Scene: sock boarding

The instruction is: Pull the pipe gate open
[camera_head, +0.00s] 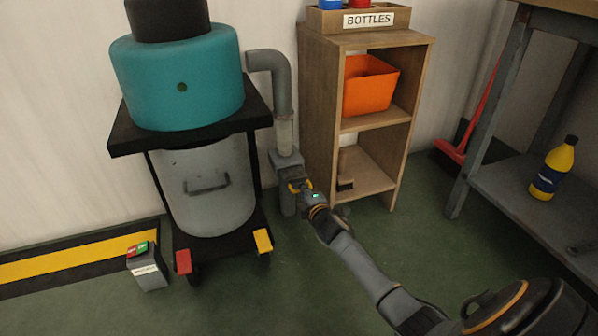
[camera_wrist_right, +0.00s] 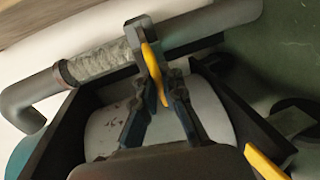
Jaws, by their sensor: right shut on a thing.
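The grey pipe (camera_head: 281,85) bends out of the teal collector and runs down to the gate housing (camera_head: 286,162), just left of the wooden shelf. A yellow gate handle (camera_head: 295,187) sticks out at the front of the housing. My right gripper (camera_head: 303,190) is at the handle, its arm reaching in from the lower right. In the right wrist view the blue-grey fingers (camera_wrist_right: 160,95) are closed on the yellow handle (camera_wrist_right: 153,62) beside the pipe. The fingers partly hide the handle. My left gripper is not in view.
The teal collector (camera_head: 180,75) stands on a black wheeled frame over a grey bin (camera_head: 207,190). A small switch box (camera_head: 148,270) is on the floor. The wooden shelf (camera_head: 317,120) holds an orange bin (camera_head: 368,86). A workbench with a yellow bottle (camera_head: 553,170) is right. Open floor lies in front.

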